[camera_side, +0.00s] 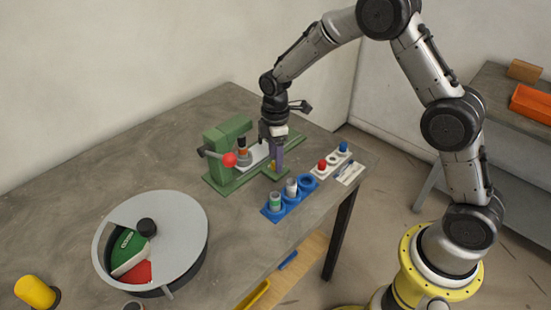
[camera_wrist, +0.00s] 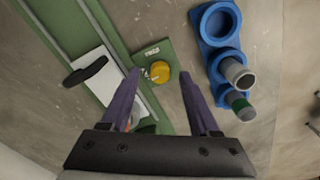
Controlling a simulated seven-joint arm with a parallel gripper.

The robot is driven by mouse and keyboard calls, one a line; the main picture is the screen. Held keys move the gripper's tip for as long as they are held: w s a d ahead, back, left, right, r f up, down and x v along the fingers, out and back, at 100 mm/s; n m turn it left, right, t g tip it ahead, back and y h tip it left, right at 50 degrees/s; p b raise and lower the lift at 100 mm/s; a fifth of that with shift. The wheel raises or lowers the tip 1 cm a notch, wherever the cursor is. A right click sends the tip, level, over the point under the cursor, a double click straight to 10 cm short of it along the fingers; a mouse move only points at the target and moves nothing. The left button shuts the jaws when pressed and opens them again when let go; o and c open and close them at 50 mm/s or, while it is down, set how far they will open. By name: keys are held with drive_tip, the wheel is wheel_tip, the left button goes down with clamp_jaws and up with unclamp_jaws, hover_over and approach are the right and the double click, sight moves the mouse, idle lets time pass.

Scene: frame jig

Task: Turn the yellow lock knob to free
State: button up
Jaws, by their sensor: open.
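The yellow lock knob (camera_wrist: 160,71) sits on a small green plate with a white label, beside the green frame jig (camera_wrist: 84,28), in the wrist view. In the side view the jig (camera_side: 228,132) stands on the table, and the knob is mostly hidden by my gripper.
A blue holder (camera_side: 289,201) with cylinders stands close to the jig, also right of the fingers in the wrist view (camera_wrist: 216,50). A white holder (camera_side: 340,166) is beyond it. A red-tipped lever (camera_side: 229,160) sticks out of the jig. A round grey drum (camera_side: 185,225) stands front left.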

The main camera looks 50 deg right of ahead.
drive_tip(key=shift+f, duration=0.5)
clamp_jaws()
